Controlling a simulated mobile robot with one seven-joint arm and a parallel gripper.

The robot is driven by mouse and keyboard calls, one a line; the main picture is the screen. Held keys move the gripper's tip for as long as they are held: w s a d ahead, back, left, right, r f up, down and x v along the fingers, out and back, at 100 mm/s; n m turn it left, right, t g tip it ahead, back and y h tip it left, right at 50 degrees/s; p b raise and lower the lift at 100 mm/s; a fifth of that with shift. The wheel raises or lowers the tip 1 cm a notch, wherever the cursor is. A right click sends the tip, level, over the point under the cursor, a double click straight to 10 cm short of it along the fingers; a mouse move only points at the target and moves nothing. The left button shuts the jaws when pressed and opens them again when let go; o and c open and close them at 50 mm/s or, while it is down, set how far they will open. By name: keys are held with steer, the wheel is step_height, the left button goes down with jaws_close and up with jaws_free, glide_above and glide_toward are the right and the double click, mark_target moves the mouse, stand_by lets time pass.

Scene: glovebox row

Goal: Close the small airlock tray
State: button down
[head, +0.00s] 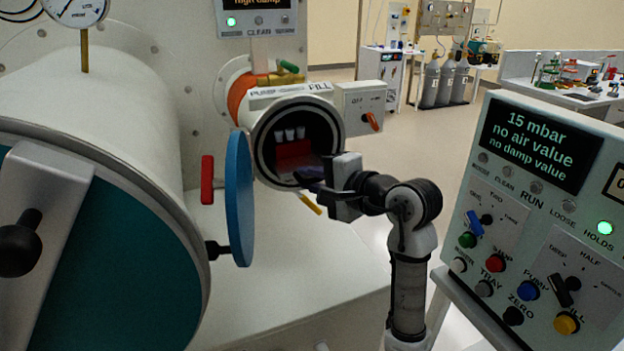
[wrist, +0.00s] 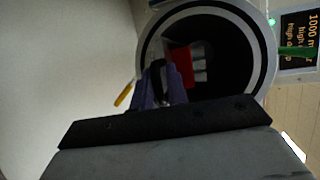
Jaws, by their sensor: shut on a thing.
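The small airlock (head: 262,135) is a white round port with its blue disc door (head: 239,198) swung open to the left. Inside its dark bore, the tray (head: 306,163) carries a red rack (head: 292,153) with white vials. The rack also shows in the wrist view (wrist: 182,66). My gripper (head: 308,181) is at the lower right of the port's mouth, shut on the tray's front end. In the wrist view the fingers (wrist: 162,84) reach to the mouth just before the rack. The exact grip is dark and partly hidden.
A big chamber with a teal door (head: 110,265) fills the left. A control panel (head: 540,200) at the right reads "15 mbar, no air value, no damp value". A red handle (head: 207,180) is beside the blue door. A white surface (head: 300,270) below is clear.

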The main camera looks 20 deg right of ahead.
mark_target(294, 161)
steer(key=w+b, duration=0.1)
steer(key=w, duration=0.1)
steer(key=w+b, duration=0.1)
steer(key=w, duration=0.2)
steer(key=w+b, duration=0.1)
steer(key=w, duration=0.2)
steer(key=shift+a+f+b, duration=0.2)
steer(key=shift+f+b, duration=0.1)
steer(key=shift+f, duration=0.1)
steer(key=shift+w+r, duration=0.1)
steer(key=shift+w, duration=0.3)
steer(key=c, duration=1.5)
jaws_free()
steer(key=shift+w, duration=0.1)
steer(key=b+v, duration=0.3)
steer(key=v, duration=1.1)
steer(key=shift+r+b, duration=0.1)
steer(key=shift+b, duration=0.25)
